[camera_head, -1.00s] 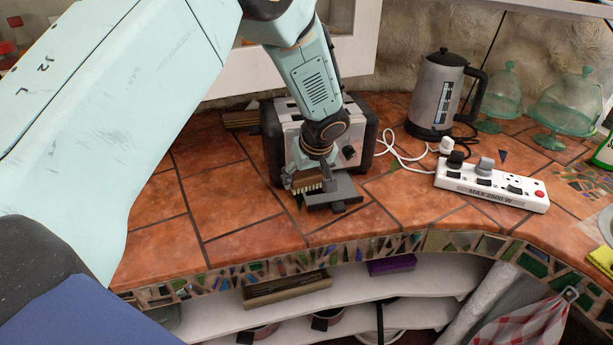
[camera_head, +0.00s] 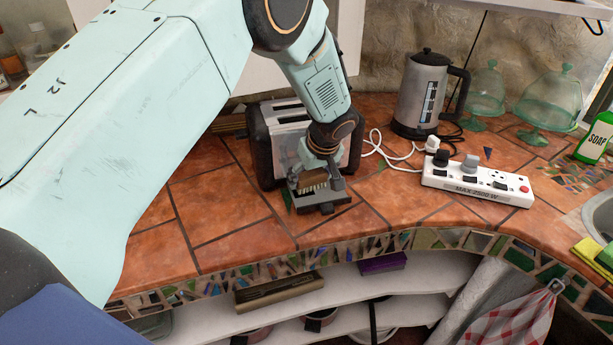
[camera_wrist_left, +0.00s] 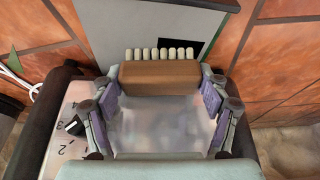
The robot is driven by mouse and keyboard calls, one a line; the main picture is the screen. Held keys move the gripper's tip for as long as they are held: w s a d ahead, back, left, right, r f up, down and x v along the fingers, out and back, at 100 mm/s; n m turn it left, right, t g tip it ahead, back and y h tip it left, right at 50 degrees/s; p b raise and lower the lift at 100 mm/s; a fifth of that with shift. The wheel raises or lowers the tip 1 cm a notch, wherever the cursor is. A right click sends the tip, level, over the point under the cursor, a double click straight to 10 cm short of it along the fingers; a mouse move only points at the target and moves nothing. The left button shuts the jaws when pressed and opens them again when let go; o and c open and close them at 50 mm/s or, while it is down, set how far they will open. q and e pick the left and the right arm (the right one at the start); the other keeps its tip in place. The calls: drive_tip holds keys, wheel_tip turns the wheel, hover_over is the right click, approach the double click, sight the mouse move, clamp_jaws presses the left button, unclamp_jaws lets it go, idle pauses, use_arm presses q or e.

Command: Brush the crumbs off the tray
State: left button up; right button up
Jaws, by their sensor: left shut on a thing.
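My left gripper (camera_head: 315,181) is shut on a small wooden brush (camera_head: 313,178) with pale bristles. In the left wrist view the brush's brown block (camera_wrist_left: 160,76) sits between the two fingers, with its bristles pointing away toward the grey tray. The flat grey tray (camera_head: 338,200) juts out at the front of the toaster (camera_head: 260,150); it also shows in the left wrist view (camera_wrist_left: 135,25). The brush is over the tray; whether the bristles touch it I cannot tell. A dark square patch shows beside the bristles. I cannot make out any crumbs. My right gripper is not in view.
A white power strip (camera_head: 475,184), a kettle (camera_head: 421,95) and green glass domes (camera_head: 550,100) stand to the right. A soap bottle (camera_head: 596,137) is at the far right. The tiled counter (camera_head: 230,215) is clear left of the tray; its mosaic edge lies close in front.

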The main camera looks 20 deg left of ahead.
sight(294, 159)
use_arm(q)
drive_tip(key=shift+f+b, duration=0.2)
drive_tip(key=shift+b, duration=0.2)
drive_tip(key=shift+s+a+f+b, duration=0.2)
drive_tip(key=shift+s+a+b, duration=1.2)
drive_tip(key=shift+s+a, duration=0.1)
wheel_tip(294, 159, up, 2)
drive_tip(key=shift+w+a+r+p, duration=0.1)
drive_tip(key=shift+w+p, duration=0.05)
drive_tip(key=shift+p, duration=0.65)
wheel_tip(294, 159, up, 3)
drive_tip(key=shift+r+p, duration=0.1)
drive_tip(key=shift+p, duration=0.8)
drive_tip(key=shift+r+p, duration=0.3)
drive_tip(key=shift+r, duration=0.15)
drive_tip(key=shift+w, duration=0.1)
